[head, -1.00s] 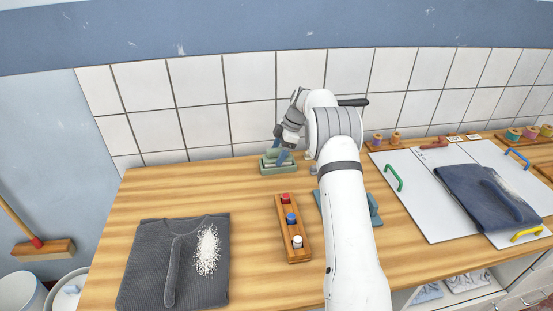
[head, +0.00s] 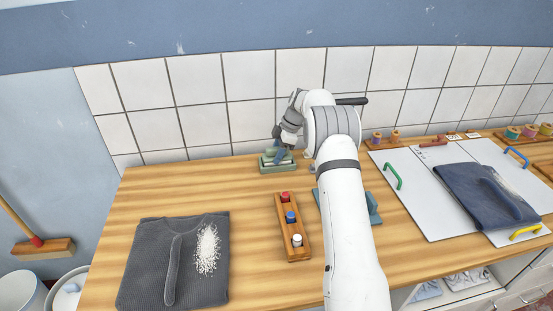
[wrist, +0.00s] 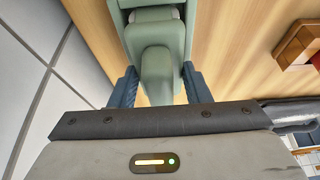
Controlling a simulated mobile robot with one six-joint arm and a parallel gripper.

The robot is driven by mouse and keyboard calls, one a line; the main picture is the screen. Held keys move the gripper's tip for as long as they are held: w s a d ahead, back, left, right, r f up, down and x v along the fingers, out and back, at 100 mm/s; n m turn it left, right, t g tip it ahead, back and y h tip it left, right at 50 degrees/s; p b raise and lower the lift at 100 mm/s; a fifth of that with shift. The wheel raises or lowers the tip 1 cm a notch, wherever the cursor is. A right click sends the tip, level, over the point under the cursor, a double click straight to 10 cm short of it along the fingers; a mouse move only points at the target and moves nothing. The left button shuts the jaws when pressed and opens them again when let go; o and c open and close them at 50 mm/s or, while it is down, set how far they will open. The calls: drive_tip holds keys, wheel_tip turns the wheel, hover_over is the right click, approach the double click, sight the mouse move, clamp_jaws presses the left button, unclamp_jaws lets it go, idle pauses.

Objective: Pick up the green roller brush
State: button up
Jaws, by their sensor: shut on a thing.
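The green roller brush (head: 279,158) lies at the back of the wooden table near the tiled wall. In the wrist view its green body and handle (wrist: 157,62) stand between the two blue fingers of my gripper (wrist: 157,90). My gripper (head: 281,156) is shut on the brush from above. The brush seems to sit on or just over a green base at the table; I cannot tell whether it is clear of it. Its far end runs out of the wrist view.
A wooden holder (head: 281,229) with red, blue and white-topped pieces stands in front. A dark grey sweater (head: 150,262) with white granules (head: 207,250) lies front left. Pale boards (head: 420,205) with folded jeans (head: 480,195) lie to the right. The tiled wall (head: 250,110) is close behind.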

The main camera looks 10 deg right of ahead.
sight(277, 147)
wheel_tip(277, 147, up, 10)
drive_tip(key=shift+r+b, duration=0.1)
drive_tip(key=shift+b, duration=0.75)
